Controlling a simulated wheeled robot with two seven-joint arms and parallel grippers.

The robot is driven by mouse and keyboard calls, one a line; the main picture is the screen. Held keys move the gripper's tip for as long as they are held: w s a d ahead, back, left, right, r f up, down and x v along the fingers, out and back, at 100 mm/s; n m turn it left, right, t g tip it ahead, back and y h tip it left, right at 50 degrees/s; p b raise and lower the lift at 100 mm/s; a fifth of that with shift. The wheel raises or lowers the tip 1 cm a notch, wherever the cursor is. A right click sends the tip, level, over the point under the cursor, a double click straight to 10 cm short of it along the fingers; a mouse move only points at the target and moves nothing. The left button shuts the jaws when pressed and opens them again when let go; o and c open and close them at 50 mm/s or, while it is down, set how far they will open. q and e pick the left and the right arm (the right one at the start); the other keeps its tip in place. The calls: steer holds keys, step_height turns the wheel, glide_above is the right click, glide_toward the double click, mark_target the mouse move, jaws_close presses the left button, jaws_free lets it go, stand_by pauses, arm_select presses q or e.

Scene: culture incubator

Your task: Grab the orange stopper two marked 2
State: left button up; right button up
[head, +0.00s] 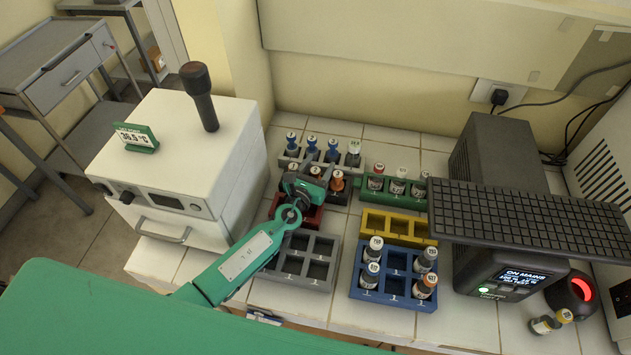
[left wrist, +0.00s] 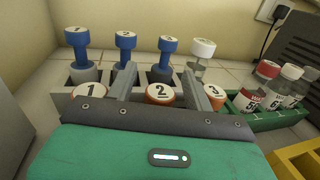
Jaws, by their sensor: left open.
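The orange stopper two (left wrist: 161,92) has a white top marked 2 and sits in the middle of a row in the left wrist view. It also shows in the head view (head: 315,172), partly behind my green left gripper (head: 305,184). In the left wrist view the two grey fingers of my left gripper (left wrist: 160,90) stand apart, one on each side of stopper two. I cannot tell whether they touch it. Orange stopper one (left wrist: 90,91) is to its left and orange stopper three (left wrist: 214,92) to its right. The stoppers' lower parts are hidden by the gripper body.
Blue stoppers (left wrist: 125,42) and a white-capped vial (left wrist: 203,50) stand just behind. A green rack (head: 407,194) with vials is to the right. A yellow rack (head: 395,227), a blue rack (head: 405,268) and a grey rack (head: 322,242) lie nearer. The white incubator (head: 190,150) is at left.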

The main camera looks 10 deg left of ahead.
arm_select(q)
steer(key=c, duration=1.1)
jaws_close()
arm_select(e)
steer(key=shift+w+a, duration=0.1)
steer(key=shift+a, duration=0.15)
arm_select(q)
steer(key=shift+r, duration=0.1)
arm_select(e)
steer(key=shift+r, duration=0.1)
